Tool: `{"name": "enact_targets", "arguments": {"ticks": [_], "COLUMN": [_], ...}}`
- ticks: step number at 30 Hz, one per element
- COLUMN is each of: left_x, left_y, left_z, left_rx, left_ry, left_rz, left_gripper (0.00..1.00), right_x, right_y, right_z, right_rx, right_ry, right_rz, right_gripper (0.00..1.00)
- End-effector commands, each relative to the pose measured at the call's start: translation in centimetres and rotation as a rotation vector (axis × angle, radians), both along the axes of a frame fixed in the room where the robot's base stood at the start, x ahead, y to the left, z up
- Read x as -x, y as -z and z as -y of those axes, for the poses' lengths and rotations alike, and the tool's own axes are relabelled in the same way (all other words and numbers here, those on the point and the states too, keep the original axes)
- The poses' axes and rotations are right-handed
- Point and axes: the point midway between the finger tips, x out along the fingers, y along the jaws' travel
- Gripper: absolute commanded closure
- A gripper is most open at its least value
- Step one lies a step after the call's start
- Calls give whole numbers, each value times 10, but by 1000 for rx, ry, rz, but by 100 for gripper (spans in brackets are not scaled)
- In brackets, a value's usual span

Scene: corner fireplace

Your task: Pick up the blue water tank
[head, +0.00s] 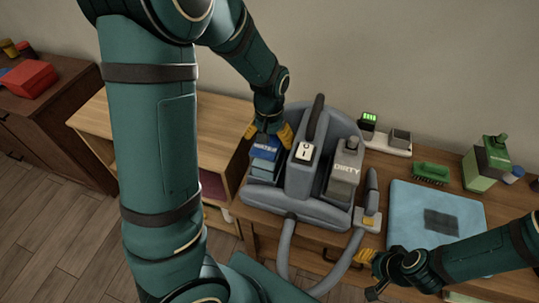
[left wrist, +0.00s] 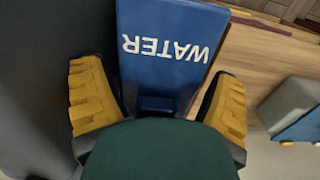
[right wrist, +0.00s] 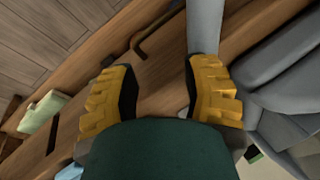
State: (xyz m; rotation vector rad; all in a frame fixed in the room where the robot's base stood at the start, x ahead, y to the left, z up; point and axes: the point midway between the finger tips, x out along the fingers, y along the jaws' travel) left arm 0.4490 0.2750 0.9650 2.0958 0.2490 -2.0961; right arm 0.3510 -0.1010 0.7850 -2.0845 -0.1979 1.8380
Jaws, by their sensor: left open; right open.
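The blue water tank (head: 264,153) sits in the left side of the grey cleaning machine (head: 300,190) on the wooden cabinet. My left gripper (head: 268,135) is over its top, pointing down, with its yellow fingers open. In the left wrist view the tank (left wrist: 165,45), lettered WATER upside down, lies between the spread fingers (left wrist: 158,100). Gaps show beside the fingers; I cannot tell whether either touches. My right gripper (head: 370,270) is open and empty near the cabinet's front edge, close to the grey hose (head: 340,265). The right wrist view shows the hose (right wrist: 205,25) beyond its fingers.
The grey DIRTY tank (head: 343,172) is on the machine's right side, past an upright handle (head: 314,118). A blue cloth (head: 415,205) with a dark patch, a green brush (head: 431,172), a charger (head: 387,140) and a green container (head: 486,162) are to the right. Bare wooden top (head: 215,115) lies left.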

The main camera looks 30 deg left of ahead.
Motion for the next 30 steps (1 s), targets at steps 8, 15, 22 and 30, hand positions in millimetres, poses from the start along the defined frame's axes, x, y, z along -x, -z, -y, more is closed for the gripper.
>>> {"name": "enact_targets", "arguments": {"ticks": [8, 15, 22, 30], "left_x": [0, -1, -1, -2], "left_y": [-1, -2, -13, -52], "left_z": [0, 0, 0, 0], "left_rx": [0, 1, 1, 2], "left_ry": [0, 0, 1, 1], "left_rz": [0, 2, 3, 7], "left_gripper": [70, 70, 70, 70], "right_x": [0, 0, -1, -4], "right_y": [0, 0, -4, -15], "right_z": [0, 0, 0, 1], "right_rx": [0, 0, 0, 2], "right_ry": [0, 0, 2, 8], "right_rz": [0, 0, 2, 10], "right_gripper": [53, 53, 53, 53]}}
